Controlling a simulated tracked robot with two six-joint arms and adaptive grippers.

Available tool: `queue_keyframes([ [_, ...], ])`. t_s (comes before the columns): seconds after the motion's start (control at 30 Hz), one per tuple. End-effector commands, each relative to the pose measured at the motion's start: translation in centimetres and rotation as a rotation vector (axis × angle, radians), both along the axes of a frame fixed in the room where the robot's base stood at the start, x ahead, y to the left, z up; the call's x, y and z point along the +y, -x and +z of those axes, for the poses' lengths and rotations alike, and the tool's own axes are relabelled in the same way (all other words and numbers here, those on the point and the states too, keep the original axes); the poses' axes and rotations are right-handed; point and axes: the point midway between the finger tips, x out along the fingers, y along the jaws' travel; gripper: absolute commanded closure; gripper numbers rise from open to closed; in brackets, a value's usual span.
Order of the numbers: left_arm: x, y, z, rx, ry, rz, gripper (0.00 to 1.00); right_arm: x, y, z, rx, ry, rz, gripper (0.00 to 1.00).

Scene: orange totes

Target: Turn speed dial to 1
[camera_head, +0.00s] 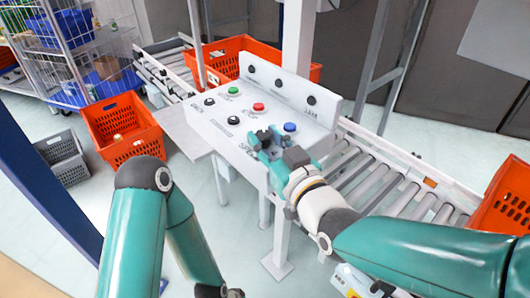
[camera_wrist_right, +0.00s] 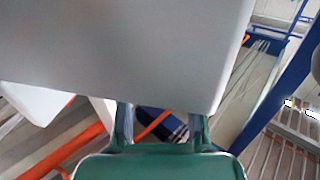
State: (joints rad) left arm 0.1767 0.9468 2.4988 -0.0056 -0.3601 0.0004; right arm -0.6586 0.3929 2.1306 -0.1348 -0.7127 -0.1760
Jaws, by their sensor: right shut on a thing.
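The white control panel (camera_head: 224,138) stands on legs near the middle of the head view. Part of a "SPEED" label (camera_head: 243,148) shows on its front edge, beside my right gripper. My right gripper (camera_head: 268,143) is down at the panel top, shut on the speed dial, which its fingers hide, so its setting cannot be read. In the right wrist view, the fingers (camera_wrist_right: 160,115) reach up to a large grey panel surface (camera_wrist_right: 130,45); no dial shows between them. My left arm shows at the bottom of the head view, but its gripper is out of frame.
Black dials (camera_head: 209,101) and green (camera_head: 233,90), red (camera_head: 258,106) and blue (camera_head: 290,127) buttons sit close by. Black knobs (camera_head: 278,82) are on the raised back board. An orange tote (camera_head: 120,128) stands left on the floor.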

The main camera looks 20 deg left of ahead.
Motion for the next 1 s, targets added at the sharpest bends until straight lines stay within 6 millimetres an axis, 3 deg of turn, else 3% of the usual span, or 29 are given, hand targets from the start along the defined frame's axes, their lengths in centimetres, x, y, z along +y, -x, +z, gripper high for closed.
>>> queue_keyframes([
  [0.07, 0.0, 0.0, -1.0, 0.0, 0.0, 0.0, 0.6, -0.4, -0.3, -0.4, 0.001, -0.001, 0.047, 1.0],
  [0.23, 0.0, 0.0, -0.4, 0.0, 0.0, 0.0, 0.6, -0.5, -0.5, 0.1, 0.005, 0.002, 0.171, 1.0],
  [0.7, 0.0, 0.0, 5.7, 0.0, 0.0, 0.0, 0.6, -0.5, -0.8, 0.5, 0.009, -0.002, 0.474, 1.0],
  [1.0, 0.0, 0.0, 7.5, 0.0, 0.0, 0.0, 0.6, -0.4, -0.7, 0.2, 0.005, -0.003, 0.571, 1.0],
])
